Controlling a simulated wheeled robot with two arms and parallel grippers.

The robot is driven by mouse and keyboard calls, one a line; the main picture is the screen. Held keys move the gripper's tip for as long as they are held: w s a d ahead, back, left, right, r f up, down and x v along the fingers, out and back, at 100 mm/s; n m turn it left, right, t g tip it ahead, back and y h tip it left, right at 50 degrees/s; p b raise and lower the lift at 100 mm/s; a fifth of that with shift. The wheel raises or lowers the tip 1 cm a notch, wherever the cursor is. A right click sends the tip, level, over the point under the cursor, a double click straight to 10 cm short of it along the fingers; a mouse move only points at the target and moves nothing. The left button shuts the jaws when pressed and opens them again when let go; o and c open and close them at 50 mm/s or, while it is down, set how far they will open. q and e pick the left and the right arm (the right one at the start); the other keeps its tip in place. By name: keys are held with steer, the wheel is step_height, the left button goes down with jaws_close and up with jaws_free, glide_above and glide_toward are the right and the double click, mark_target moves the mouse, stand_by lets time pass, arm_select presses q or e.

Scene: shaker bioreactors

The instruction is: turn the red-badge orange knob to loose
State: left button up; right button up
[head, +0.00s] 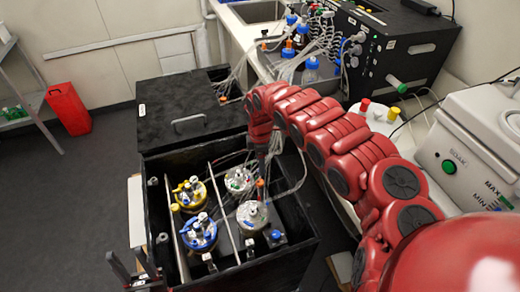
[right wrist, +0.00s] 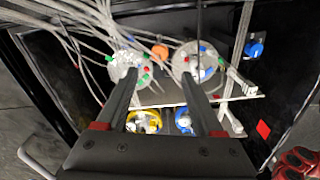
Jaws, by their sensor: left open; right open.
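The orange knob (head: 260,183) stands inside the black open box (head: 310,243), near its right side. In the right wrist view the orange knob (right wrist: 160,51) shows beyond the gap between my right fingertips, beside two round vessel lids. I cannot make out a red badge on it. My right gripper (head: 262,158) is open, pointing down just above the knob; its two dark fingers (right wrist: 160,74) are apart with nothing between them. My left gripper (head: 131,262) is open and empty at the box's lower left edge.
A blue knob (head: 276,235) is nearer the front; it also shows in the right wrist view (right wrist: 255,50). Several lidded vessels, one yellow-ringed (head: 190,193) and one blue-ringed (head: 199,233), stand beside it. Grey tubes (right wrist: 70,45) hang close to my right fingers. A metal rod crosses the box.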

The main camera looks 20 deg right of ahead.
step_height(320, 180, up, 7)
steer(key=shift+b, duration=0.45)
steer(key=shift+f, duration=0.1)
